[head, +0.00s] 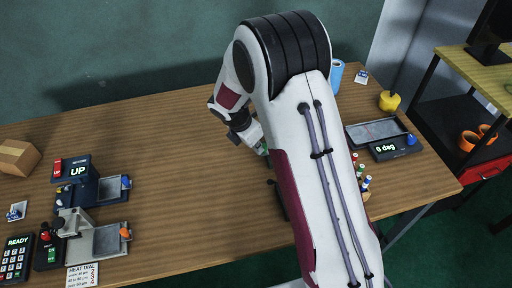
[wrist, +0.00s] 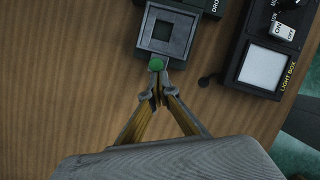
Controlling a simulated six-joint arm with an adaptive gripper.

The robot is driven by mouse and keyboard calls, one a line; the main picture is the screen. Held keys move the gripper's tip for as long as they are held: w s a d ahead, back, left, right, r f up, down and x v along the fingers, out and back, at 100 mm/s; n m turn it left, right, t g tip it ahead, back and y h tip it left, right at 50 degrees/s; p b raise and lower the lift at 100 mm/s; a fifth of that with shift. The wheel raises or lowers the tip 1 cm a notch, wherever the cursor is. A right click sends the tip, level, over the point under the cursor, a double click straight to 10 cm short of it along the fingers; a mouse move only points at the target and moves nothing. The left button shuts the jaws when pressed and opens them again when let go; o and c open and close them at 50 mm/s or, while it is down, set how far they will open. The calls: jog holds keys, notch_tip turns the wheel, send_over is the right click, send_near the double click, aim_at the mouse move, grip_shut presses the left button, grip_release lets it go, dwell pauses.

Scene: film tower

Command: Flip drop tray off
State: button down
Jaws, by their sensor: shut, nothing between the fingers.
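A green knob (wrist: 156,64) sits at the tray's near edge. My gripper (wrist: 158,100) is shut and empty, its tips just below the green knob; I cannot tell whether they touch it. In the head view, my arm hides most of the tray, and only a bit of green shows beside my gripper (head: 262,150).
A "0 deg" tray unit (head: 394,148) stands at the right, small bottles (head: 364,181) nearer. An "UP" unit (head: 78,170) and keypad (head: 16,258) stand left. The wooden table's middle left is clear.

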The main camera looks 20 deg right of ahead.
jog(key=shift+d, duration=3.95)
jog(key=shift+a, duration=0.1)
jog(key=shift+s+a, duration=0.25)
jog(key=shift+a, duration=0.25)
jog(key=a, duration=0.1)
jog(key=s+a, duration=0.1)
jog(key=shift+s+a, duration=0.2)
jog(key=shift+a, duration=0.2)
jog(key=v, duration=1)
